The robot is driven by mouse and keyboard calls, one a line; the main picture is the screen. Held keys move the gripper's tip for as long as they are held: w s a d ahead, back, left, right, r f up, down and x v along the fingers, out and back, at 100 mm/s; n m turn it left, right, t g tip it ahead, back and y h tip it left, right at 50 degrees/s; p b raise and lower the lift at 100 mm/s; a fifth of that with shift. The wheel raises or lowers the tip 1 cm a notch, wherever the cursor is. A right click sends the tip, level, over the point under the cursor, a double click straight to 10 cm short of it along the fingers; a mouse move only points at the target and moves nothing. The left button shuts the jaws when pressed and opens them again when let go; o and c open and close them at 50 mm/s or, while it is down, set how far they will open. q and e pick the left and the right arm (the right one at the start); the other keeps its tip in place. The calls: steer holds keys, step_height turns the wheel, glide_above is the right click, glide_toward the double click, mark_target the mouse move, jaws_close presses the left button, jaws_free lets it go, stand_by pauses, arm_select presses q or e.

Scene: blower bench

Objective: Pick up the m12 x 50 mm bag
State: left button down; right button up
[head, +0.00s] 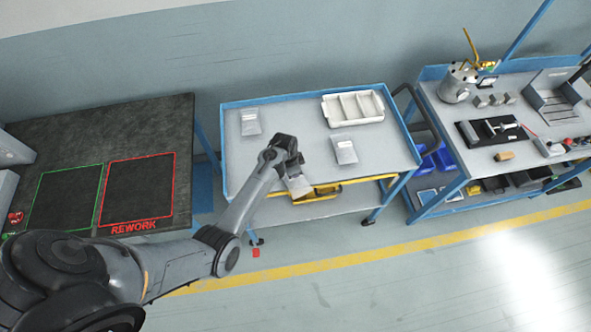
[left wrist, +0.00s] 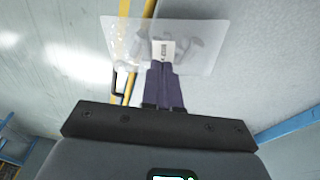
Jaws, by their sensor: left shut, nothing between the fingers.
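A clear bag with a white label (left wrist: 163,50) lies just past my left gripper's fingertips in the left wrist view, with dark parts inside. My left gripper (left wrist: 165,66) is shut with nothing between the fingers, and its tips overlap the bag's near edge in the picture. In the head view this bag (head: 299,186) shows pale below my left gripper (head: 291,170), at the cart's front edge. Two more bags lie on the cart top, one at the back left (head: 250,122) and one right of centre (head: 344,150). The labels are too small to read. My right gripper is not in view.
The blue-rimmed cart (head: 300,120) carries a white divided tray (head: 353,107) at the back right. A yellow-handled item (head: 318,191) is below the cart top. A dark bench with a red REWORK outline (head: 138,188) stands left; a tool bench (head: 500,105) stands right.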

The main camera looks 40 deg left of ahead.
arm_select(q)
steer(key=shift+w+a+r, duration=0.1)
steer(key=shift+r, duration=0.05)
steer(key=shift+a, duration=0.15)
steer(key=s+a, duration=0.1)
steer(key=s, duration=0.2)
steer(key=s+a, duration=0.4)
steer(key=s, duration=0.1)
steer(key=shift+s, duration=0.35)
steer(key=c, duration=1.7)
jaws_free()
steer(key=shift+s+a, duration=0.2)
steer(key=shift+s, duration=0.15)
steer(key=o, duration=0.5)
steer(key=shift+s+a, duration=0.2)
steer(key=shift+s, duration=0.1)
steer(key=shift+c, duration=0.2)
steer(key=o, duration=1.2)
steer(key=shift+o, duration=0.2)
